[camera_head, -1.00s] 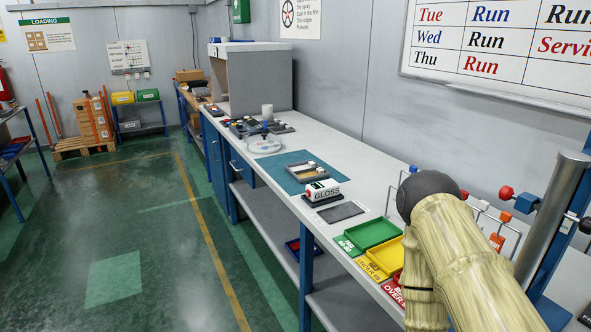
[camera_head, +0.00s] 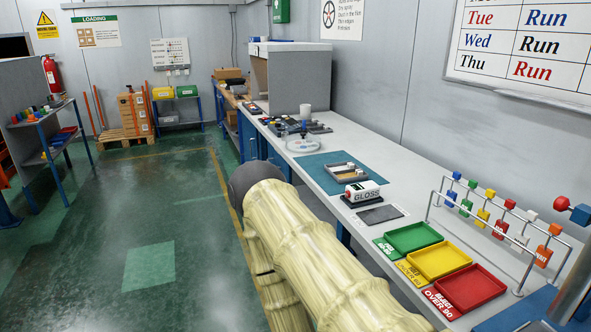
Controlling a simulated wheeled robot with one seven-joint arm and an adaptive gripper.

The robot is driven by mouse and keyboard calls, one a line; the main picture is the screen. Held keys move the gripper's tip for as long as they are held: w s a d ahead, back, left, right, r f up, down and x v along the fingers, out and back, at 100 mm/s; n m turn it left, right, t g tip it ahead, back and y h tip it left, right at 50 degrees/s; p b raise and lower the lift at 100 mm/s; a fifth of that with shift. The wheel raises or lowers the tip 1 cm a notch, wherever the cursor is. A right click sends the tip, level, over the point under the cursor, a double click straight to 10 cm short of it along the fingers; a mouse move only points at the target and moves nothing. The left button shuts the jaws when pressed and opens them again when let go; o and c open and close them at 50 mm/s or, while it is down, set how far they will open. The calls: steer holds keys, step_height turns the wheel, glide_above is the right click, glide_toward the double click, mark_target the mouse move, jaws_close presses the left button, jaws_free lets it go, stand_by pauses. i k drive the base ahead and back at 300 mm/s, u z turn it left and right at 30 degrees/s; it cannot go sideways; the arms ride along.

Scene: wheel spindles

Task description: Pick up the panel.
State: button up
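Several small coloured panels hang from a wire rack (camera_head: 490,232) at the right of the bench, among them an orange one (camera_head: 543,256) and a green one (camera_head: 466,207). A flat dark grey plate (camera_head: 380,214) lies on a white sheet on the bench. I cannot tell which of these is the task's panel. My pale, ribbed arm crosses the lower middle of the view, in front of the bench's near edge. My gripper is out of view, so its hold and its distance to the panels are hidden.
Green (camera_head: 413,237), yellow (camera_head: 440,260) and red (camera_head: 470,288) trays stand in front of the rack. A white GLOSS block (camera_head: 362,190) and a teal mat (camera_head: 322,174) are farther along the bench (camera_head: 350,136). Open green floor (camera_head: 150,263) lies to the left.

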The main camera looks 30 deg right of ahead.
mark_target(350, 165)
steer(key=u, duration=0.05)
steer(key=k, duration=0.35)
steer(key=z, duration=1.1)
steer(key=i, duration=0.4)
steer(key=u, duration=0.05)
